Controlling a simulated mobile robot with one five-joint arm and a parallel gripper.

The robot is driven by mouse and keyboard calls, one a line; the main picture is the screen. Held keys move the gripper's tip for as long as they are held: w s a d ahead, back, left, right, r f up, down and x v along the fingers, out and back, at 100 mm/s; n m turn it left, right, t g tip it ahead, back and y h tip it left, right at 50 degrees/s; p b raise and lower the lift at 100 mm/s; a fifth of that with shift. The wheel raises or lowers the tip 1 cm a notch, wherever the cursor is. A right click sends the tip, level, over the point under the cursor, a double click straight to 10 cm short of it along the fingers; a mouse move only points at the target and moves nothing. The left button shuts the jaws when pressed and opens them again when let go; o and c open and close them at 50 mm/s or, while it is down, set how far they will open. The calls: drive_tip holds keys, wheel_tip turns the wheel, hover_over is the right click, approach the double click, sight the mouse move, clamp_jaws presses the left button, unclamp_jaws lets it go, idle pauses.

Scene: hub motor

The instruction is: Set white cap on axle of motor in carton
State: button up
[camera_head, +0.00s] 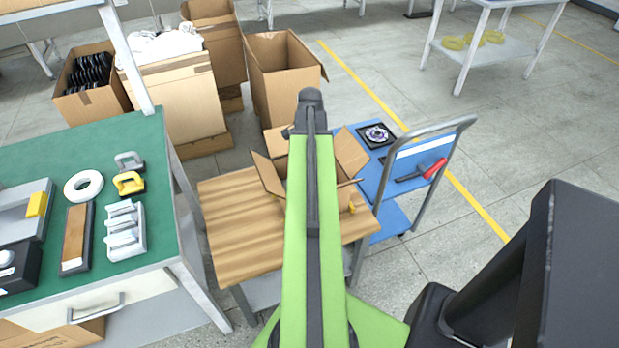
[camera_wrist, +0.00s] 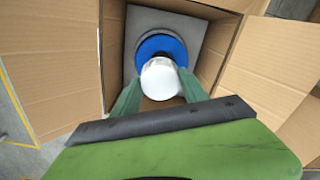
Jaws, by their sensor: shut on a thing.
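The open carton (camera_head: 268,175) stands on the wooden table in the head view, mostly hidden behind my arm. In the wrist view I look down into the carton (camera_wrist: 250,55). A blue round motor (camera_wrist: 176,46) sits inside on a grey pad (camera_wrist: 144,22). My gripper (camera_wrist: 157,84) has its two green fingers shut on the white cap (camera_wrist: 160,78). The cap is in front of the motor's near part and hides the axle. I cannot tell whether cap and axle touch. The head view does not show the fingers or cap.
Carton flaps (camera_wrist: 52,95) spread on both sides of my gripper. The wooden table (camera_head: 235,225) has bare room left of the carton. A blue cart (camera_head: 372,187) with a red-handled tool (camera_head: 435,168) stands right. A green workbench (camera_head: 160,230) with parts stands left.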

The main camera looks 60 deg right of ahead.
wheel_tip(320, 180, down, 4)
drive_tip(key=b, duration=0.3)
drive_tip(key=shift+b, duration=0.4)
drive_tip(key=shift+r, duration=0.25)
drive_tip(key=shift+f, duration=0.15)
drive_tip(key=o, duration=1.3)
wheel_tip(320, 180, up, 12)
drive_tip(key=p, duration=1.2)
drive_tip(key=shift+r+p, duration=0.25)
drive_tip(key=shift+p, duration=0.05)
drive_tip(key=shift+f, duration=0.1)
